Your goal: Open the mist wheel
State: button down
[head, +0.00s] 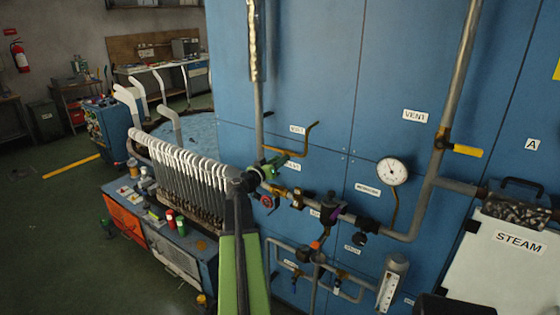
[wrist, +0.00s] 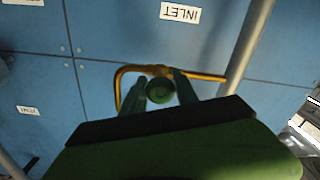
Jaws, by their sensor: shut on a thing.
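A small green wheel (head: 272,169) sits on the pipework along the blue wall panel, beside a small white label. In the wrist view the round green wheel (wrist: 159,89) shows between the two fingers. My gripper (head: 256,177) is at this wheel, and in the wrist view my gripper (wrist: 160,80) has a finger on each side of it. The fingers are shut on the wheel. I cannot read a mist label on it. A red wheel (head: 268,203) is just below, apart from my gripper.
A bent yellow pipe (head: 300,153) runs close by the wheel; it also shows in the wrist view (wrist: 207,76). White sock forms (head: 190,165) stand left. The floor at far left is open.

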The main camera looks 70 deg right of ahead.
jog(key=shift+s+n, duration=0.1)
jog(key=shift+n, duration=1.8)
jog(key=c, duration=0.9)
grip_release()
jog(key=shift+c, duration=0.2)
jog(key=shift+a, duration=0.1)
jog(key=v, duration=1.7)
jog(key=shift+a, duration=0.2)
